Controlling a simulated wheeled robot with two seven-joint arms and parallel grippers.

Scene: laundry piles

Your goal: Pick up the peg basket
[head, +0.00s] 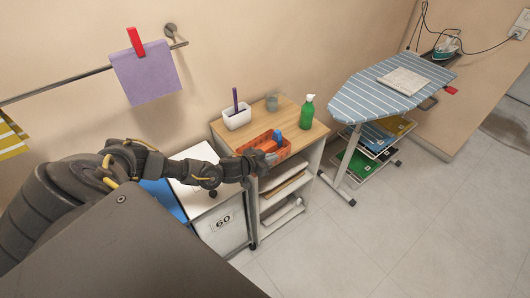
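The orange-red peg basket (259,141) sits on the wooden top of a small white cart (283,108), near its front edge. A blue item shows at the basket's right end. My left arm reaches in from the left, and my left gripper (272,158) is at the basket's near side. The gripper covers part of the basket's front. The fingers are too small to tell whether they are open or closed, or whether they touch the basket. My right gripper is not in view.
A white holder (237,117) with a purple stick, a glass (271,102) and a green bottle (307,112) stand on the cart behind the basket. A white bin (225,222) is to its left. An ironing board (365,100) stands to the right. The floor in front is clear.

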